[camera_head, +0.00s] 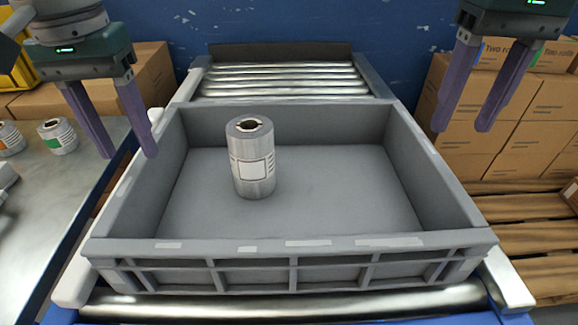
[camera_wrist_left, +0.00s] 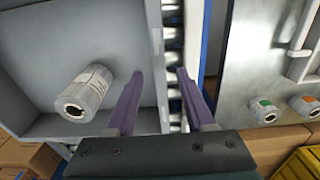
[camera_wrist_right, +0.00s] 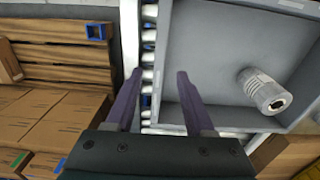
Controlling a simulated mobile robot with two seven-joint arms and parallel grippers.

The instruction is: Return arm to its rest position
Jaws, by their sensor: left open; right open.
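My left gripper (camera_head: 122,155) is open and empty above the left edge of the grey crate, its fingers pointing down. It also shows in the left wrist view (camera_wrist_left: 158,72). My right gripper (camera_head: 460,128) is open and empty above the crate's right side, and it shows in the right wrist view (camera_wrist_right: 160,74). A silver roll (camera_head: 252,170) with a white label stands upright inside the grey crate (camera_head: 300,243), left of its middle. The roll also shows in the left wrist view (camera_wrist_left: 85,92) and in the right wrist view (camera_wrist_right: 265,92). Neither gripper touches it.
The crate sits on a roller conveyor (camera_head: 280,78). A metal table (camera_head: 50,215) on the left holds several more rolls (camera_head: 58,136). Cardboard boxes (camera_head: 540,105) are stacked on the right above wooden pallets (camera_head: 530,235). A blue wall (camera_head: 290,22) stands behind. The crate's right half is empty.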

